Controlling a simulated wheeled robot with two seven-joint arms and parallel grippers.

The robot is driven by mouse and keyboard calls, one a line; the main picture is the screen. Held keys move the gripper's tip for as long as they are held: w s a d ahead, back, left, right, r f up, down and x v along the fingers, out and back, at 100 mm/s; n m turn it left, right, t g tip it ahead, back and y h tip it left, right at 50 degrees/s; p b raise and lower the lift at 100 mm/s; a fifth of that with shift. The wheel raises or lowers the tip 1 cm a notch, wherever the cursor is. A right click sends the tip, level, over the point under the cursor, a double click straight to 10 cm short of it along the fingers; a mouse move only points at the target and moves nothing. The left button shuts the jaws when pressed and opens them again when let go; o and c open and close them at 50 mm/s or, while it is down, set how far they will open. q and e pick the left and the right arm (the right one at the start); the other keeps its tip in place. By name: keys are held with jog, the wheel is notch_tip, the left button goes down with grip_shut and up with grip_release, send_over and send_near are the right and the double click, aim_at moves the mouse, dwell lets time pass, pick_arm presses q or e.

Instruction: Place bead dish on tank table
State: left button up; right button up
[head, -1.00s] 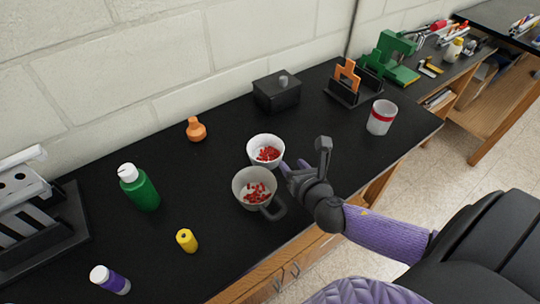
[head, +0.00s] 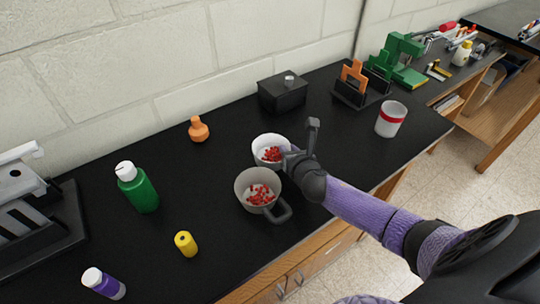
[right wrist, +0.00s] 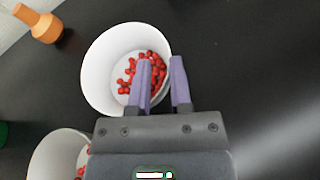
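A white dish with red beads (head: 261,146) stands on the black bench, just behind a grey handled mug (head: 246,185) that also holds red beads. My right gripper (head: 286,156) is at the dish's right side. In the right wrist view, the white dish (right wrist: 98,70) is ahead of the gripper (right wrist: 163,72). The two purple fingers are apart. One finger overlaps the dish's inside and the other is outside its right rim. Contact with the rim cannot be told. My left gripper is not in view. Which surface is the tank table cannot be told.
A black lidded box (head: 283,95), a card holder (head: 360,85) and a red-banded white cup (head: 391,119) stand behind and right. A green bottle (head: 138,188), yellow cylinder (head: 186,244) and orange flask (head: 198,130) are left. Another black table (head: 505,18) shows at far right.

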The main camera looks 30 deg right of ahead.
grip_shut()
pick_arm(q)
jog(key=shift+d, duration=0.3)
pick_arm(e)
jog(key=shift+f, duration=0.1)
